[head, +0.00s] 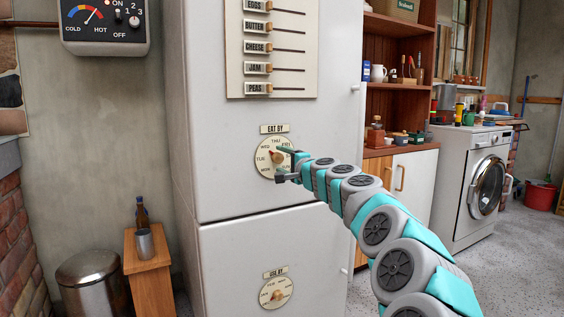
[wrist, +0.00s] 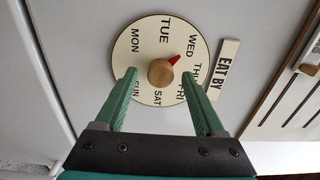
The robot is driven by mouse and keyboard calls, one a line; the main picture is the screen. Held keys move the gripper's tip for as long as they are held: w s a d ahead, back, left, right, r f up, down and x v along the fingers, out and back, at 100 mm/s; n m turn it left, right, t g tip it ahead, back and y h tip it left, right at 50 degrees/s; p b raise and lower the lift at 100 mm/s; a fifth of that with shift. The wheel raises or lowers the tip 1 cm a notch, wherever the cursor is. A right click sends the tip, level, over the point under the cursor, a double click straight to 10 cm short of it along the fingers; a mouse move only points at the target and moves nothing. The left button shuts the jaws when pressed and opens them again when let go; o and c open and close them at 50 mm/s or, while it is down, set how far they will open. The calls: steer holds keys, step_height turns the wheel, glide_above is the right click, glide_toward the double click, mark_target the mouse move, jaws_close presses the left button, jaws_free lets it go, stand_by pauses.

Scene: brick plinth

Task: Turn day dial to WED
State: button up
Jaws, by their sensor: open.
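The EAT BY day dial (head: 265,166) is a round cream disc on the upper door of the white fridge; it fills the middle of the wrist view (wrist: 147,57). Its round tan knob (wrist: 161,73) carries a red pointer (wrist: 174,60), which points at WED. My gripper (head: 281,165) is in front of the dial. In the wrist view its two green fingers (wrist: 159,74) are open, one on each side of the knob, with a visible gap on both sides.
A similar USE BY dial (head: 270,299) is on the lower door. Slider labels on a panel (head: 240,60) are above. A small wooden stand (head: 150,270) with a cup and bottle, and a metal bin (head: 90,285), are at left. A washing machine (head: 460,190) stands at right.

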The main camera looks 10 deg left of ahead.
steer(key=v, duration=0.7)
steer(key=shift+s+d+b, duration=0.2)
steer(key=shift+s+b, duration=0.05)
steer(key=shift+b, duration=0.2)
steer(key=s+a+r+n+g+y+p, duration=0.1)
steer(key=s+a+n+g, duration=0.15)
steer(key=s, duration=0.35)
steer(key=s+a+r+n+g+y+p, duration=0.1)
steer(key=s+a+n+g, duration=0.2)
steer(key=s, duration=0.4)
steer(key=s+a+f+n+g+p, duration=0.1)
steer(key=s+f+n+g+p, duration=0.3)
steer(key=s, duration=0.6)
steer(key=s+d+f+g+h, duration=0.2)
steer(key=s+d+f+h, duration=0.2)
steer(key=s+d+f, duration=0.3)
steer(key=s+d+f+n+g+h+p, duration=0.1)
steer(key=s+d+f+g+h, duration=0.2)
steer(key=s+d+f, duration=0.5)
steer(key=s+d+f+g+h+p, duration=0.1)
steer(key=s+d+f+h, duration=0.4)
steer(key=s, duration=1.5)
steer(key=d+f+g, duration=0.1)
steer(key=d+f, duration=0.2)
steer(key=d, duration=0.3)
steer(key=shift+n, duration=0.35)
steer(key=shift+s, duration=0.15)
